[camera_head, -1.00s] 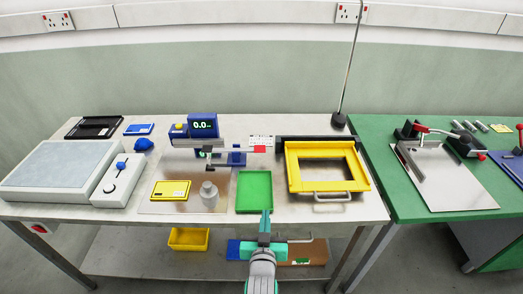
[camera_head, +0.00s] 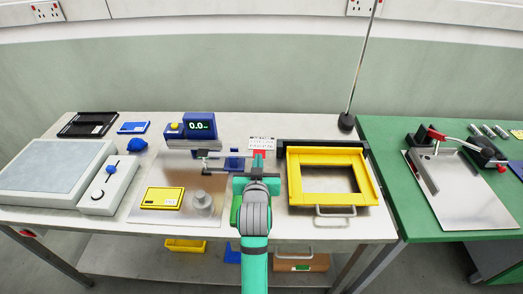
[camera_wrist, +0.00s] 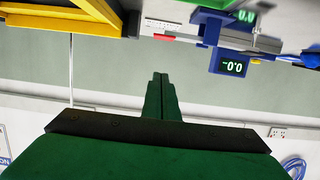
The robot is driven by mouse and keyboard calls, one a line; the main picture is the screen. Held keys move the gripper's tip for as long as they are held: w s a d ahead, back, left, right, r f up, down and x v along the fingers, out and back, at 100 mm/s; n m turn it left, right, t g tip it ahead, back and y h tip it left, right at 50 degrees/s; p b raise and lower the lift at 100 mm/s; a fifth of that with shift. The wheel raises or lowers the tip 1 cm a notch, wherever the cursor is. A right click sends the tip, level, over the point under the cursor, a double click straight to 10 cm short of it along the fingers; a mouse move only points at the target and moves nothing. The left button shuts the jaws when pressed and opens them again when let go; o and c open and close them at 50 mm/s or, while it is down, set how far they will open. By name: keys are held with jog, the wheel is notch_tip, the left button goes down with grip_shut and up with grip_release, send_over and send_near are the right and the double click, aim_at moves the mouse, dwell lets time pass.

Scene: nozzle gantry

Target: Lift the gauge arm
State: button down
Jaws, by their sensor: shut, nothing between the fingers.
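The gauge arm (camera_head: 228,154) is a thin grey bar with a red tab (camera_head: 259,154) at its right end, lying roughly level in front of the blue gauge with its 0.0 display (camera_head: 200,125). In the wrist view, which looks upside down, the red tab (camera_wrist: 164,37) and bar are at the upper middle. My gripper (camera_wrist: 160,77) is shut and empty, its fingers apart from the tab in that picture. In the head view my wrist sits just in front of the tab and hides the fingertips, so I cannot tell their exact gap.
The yellow frame (camera_head: 374,186) is close on the right. A small white labelled card (camera_head: 262,143) stands behind the tab. My arm covers most of the green tray.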

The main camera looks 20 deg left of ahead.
jog(key=w+f, duration=0.1)
jog(key=w, duration=0.2)
jog(key=w+a+f, duration=0.1)
jog(key=w+f, duration=0.1)
jog(key=w, duration=0.1)
jog(key=w+a+f, duration=0.1)
jog(key=w+f, duration=0.1)
jog(key=w, duration=0.1)
jog(key=shift+w+a+f, duration=0.1)
jog(key=shift+a+f, duration=0.05)
jog(key=shift+a, duration=0.05)
jog(key=shift+f, duration=0.55)
